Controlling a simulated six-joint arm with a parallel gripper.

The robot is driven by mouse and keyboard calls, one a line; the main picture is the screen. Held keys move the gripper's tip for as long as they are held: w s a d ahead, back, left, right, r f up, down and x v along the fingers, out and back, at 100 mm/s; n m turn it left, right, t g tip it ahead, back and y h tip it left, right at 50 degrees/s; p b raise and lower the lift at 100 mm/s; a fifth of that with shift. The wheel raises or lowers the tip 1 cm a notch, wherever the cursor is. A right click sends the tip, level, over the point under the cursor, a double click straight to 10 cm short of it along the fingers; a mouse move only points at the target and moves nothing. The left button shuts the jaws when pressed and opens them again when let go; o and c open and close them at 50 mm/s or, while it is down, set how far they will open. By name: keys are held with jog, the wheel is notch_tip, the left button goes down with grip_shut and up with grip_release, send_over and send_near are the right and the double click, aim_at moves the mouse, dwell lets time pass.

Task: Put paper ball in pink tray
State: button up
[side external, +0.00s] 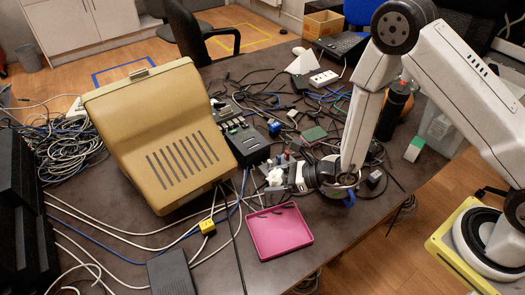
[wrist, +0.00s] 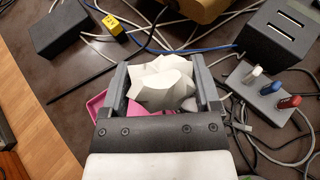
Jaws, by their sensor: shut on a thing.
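The paper ball (wrist: 162,83) is white and crumpled. It sits between the two fingers of my gripper (wrist: 165,75) in the wrist view, and the gripper is shut on it. In the side view the paper ball (side external: 275,177) shows at the end of my gripper (side external: 280,178), above and behind the pink tray. The pink tray (side external: 279,232) is shallow, square and empty, and lies on the dark table. In the wrist view the pink tray (wrist: 97,104) is mostly hidden behind the gripper and the ball.
A large beige case (side external: 160,130) stands left of the gripper. A black box (side external: 172,272) and a yellow connector (side external: 207,227) lie left of the tray. Cables run over the table. A USB hub with several sticks (wrist: 270,92) is right of the gripper in the wrist view.

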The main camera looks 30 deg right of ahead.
dwell(0.5)
jog(key=s+r+n+g+y, duration=0.15)
jog(key=s+n+g, duration=0.25)
jog(key=s, duration=1.5)
send_over(254, 239)
jog(key=s+d, duration=0.2)
jog(key=d, duration=0.3)
jog(key=shift+y, duration=0.45)
notch_tip(254, 239, down, 9)
jog(key=shift+s+a+r, duration=0.1)
jog(key=shift+a+r, duration=0.05)
jog(key=shift+r, duration=0.05)
jog(key=shift+w+a+f, duration=0.15)
jog(key=shift+w+f, duration=0.2)
jog(key=shift+f, duration=0.1)
jog(key=shift+w+a+f, duration=0.15)
jog(key=shift+w+f, duration=0.1)
jog(key=shift+f, duration=1.6)
